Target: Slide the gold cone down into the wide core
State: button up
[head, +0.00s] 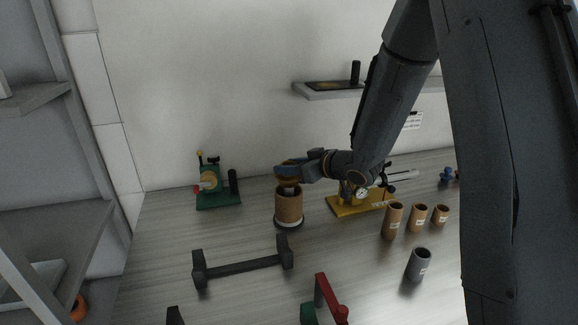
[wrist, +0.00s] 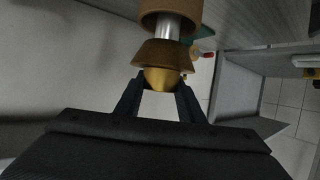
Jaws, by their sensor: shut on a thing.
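The wide core (head: 289,207) is a brown cardboard tube standing upright on a round base (head: 289,223) on the table. My gripper (head: 288,173) is above its top in the head view. In the wrist view my gripper (wrist: 160,84) is shut on the gold cone (wrist: 162,56), with its gold tip between the fingers. A silver shaft (wrist: 171,28) runs from the cone to the core (wrist: 170,9). The cone is in line with the core's mouth and apart from it, with bare shaft between. In the head view the cone is mostly hidden by my gripper.
A green device (head: 216,188) stands to the left, and a yellow-based gauge device (head: 361,203) to the right. Several smaller brown tubes (head: 393,221) and a grey tube (head: 418,264) stand further right. A dark bar stand (head: 243,264) lies in front. A wall shelf (head: 345,91) is behind.

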aim_at(289, 180)
jog(key=shift+f+b, duration=1.4)
jog(key=shift+f, duration=0.95)
jog(key=o, duration=1.2)
jog(key=shift+f, duration=0.1)
jog(key=shift+b+v, duration=0.75)
jog(key=shift+v, duration=3.2)
jog(key=shift+w, duration=0.1)
